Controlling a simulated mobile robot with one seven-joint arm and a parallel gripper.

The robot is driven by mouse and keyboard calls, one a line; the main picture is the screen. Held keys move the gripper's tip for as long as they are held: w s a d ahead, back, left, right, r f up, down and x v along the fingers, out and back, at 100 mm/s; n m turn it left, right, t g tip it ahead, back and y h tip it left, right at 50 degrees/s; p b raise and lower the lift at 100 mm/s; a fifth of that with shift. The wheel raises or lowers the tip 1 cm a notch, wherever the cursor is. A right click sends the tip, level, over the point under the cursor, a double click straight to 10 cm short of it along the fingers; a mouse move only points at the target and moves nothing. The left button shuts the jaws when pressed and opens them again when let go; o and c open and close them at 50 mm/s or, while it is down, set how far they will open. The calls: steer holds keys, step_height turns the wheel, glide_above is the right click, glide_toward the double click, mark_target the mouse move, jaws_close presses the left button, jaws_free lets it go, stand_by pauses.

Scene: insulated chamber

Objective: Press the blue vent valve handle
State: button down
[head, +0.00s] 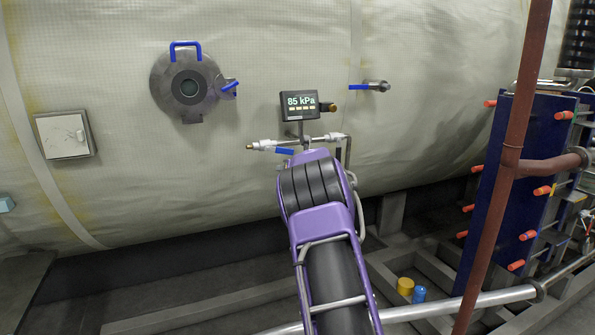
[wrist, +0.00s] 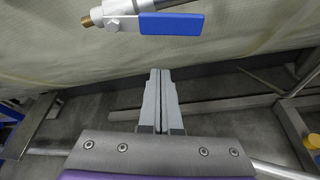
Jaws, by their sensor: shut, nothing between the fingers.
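A blue valve handle (wrist: 171,23) lies level at the top of the wrist view, beside a silver valve body with a brass tip (wrist: 93,19). In the head view the same blue handle (head: 285,151) shows below the gauge, just above my purple arm. My gripper (wrist: 160,72) is shut and empty. Its fingertips appear below the handle in the wrist view, with a gap in the picture; the depth between them is unclear. In the head view my arm hides the gripper.
A gauge reading 85 kPa (head: 300,105) stands above the valve piping. Another blue-handled valve (head: 375,86) is to the right, and a round hatch (head: 189,87) with blue handles is to the left. A rust-red pipe (head: 510,150) stands right. Pale insulated wall lies behind.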

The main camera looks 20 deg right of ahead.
steer(key=a+v, duration=0.1)
steer(key=v, duration=0.7)
steer(key=shift+s+d, duration=0.25)
steer(key=shift+r, duration=0.15)
